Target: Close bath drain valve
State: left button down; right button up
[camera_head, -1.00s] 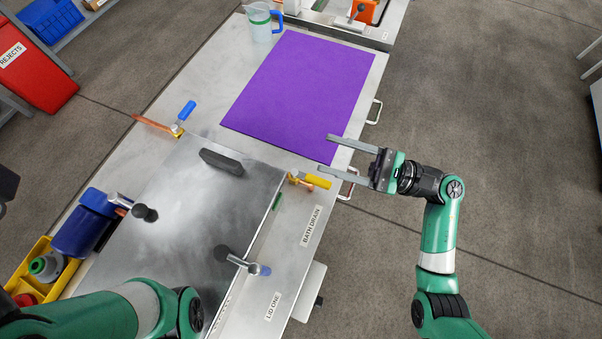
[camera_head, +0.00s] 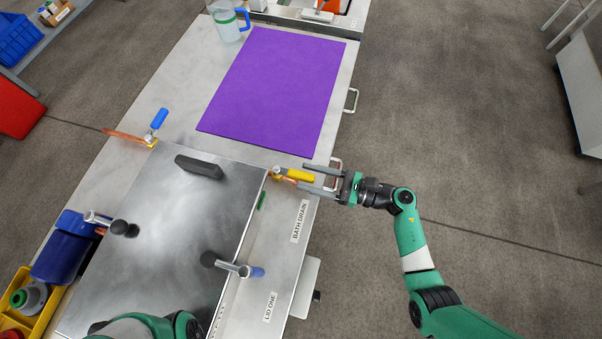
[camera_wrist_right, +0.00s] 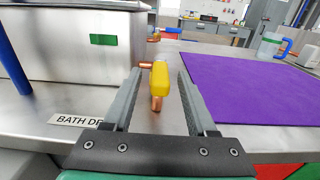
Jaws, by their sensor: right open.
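The bath drain valve has a yellow handle (camera_head: 296,174) on a copper and brass fitting beside the metal bath, above the BATH DRAIN label (camera_head: 299,221). In the right wrist view the yellow handle (camera_wrist_right: 160,75) lies between my finger ends, with copper pipe below it. My right gripper (camera_head: 302,176) is open, its two fingers on either side of the handle's end. I see a gap to each finger in the wrist view (camera_wrist_right: 158,88). My left gripper is out of view; only part of my left arm shows at the bottom of the head view.
A steel lid (camera_head: 165,225) with a black handle (camera_head: 199,166) covers the bath. A blue-handled valve (camera_head: 157,121) is at its far left corner. A purple mat (camera_head: 270,90) and a jug (camera_head: 228,25) lie beyond. A yellow bin (camera_head: 45,305) stands at lower left.

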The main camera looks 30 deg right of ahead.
aim_at(293, 174)
jog(key=shift+x, duration=1.35)
grip_shut()
dwell(0.3)
